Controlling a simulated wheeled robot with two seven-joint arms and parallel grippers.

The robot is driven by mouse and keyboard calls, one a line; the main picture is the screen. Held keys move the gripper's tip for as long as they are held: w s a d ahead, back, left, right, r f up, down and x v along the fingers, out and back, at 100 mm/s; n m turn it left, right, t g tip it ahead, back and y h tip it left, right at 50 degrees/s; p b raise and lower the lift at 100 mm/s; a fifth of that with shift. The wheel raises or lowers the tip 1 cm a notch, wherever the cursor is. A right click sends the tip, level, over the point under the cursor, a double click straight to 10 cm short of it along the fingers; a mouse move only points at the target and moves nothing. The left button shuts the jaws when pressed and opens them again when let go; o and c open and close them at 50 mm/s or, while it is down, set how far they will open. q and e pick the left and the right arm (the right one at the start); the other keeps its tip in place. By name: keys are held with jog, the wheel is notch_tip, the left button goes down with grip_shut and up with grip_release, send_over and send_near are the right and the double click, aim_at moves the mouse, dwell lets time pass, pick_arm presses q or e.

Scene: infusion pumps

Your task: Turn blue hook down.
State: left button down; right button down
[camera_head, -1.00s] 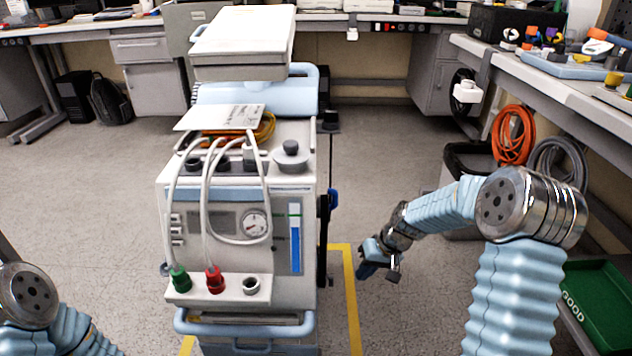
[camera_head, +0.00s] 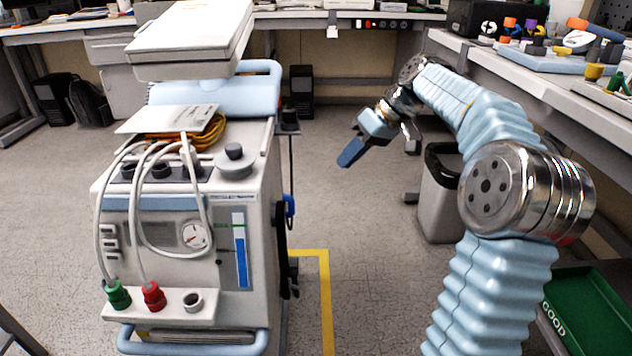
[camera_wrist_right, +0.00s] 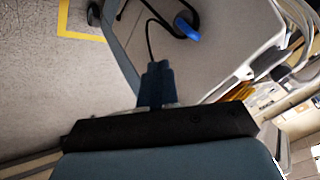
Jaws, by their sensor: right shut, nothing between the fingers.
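The blue hook (camera_head: 290,206) is on the right side of the infusion pump cart (camera_head: 180,250), partly edge-on in the head view. In the right wrist view the blue hook (camera_wrist_right: 187,28) shows on the cart's side panel, with a black cable around it. My right gripper (camera_head: 350,152) is shut and empty. It is in the air to the right of the cart, above the hook's height in the picture and apart from it. Its closed blue fingers (camera_wrist_right: 156,82) point toward the cart's side in the wrist view. My left gripper is out of view.
Yellow floor tape (camera_head: 326,300) runs beside the cart. A workbench (camera_head: 520,85) with small items stands at the right, with a grey bin (camera_head: 437,205) below it. A green tray (camera_head: 590,310) is at the lower right. The floor between cart and bin is clear.

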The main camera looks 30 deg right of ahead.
jog(key=w+a+f+b, duration=0.2)
jog(key=w+a+f, duration=0.1)
jog(key=a+f, duration=0.5)
jog(key=shift+w+a, duration=0.15)
jog(key=shift+a, duration=0.25)
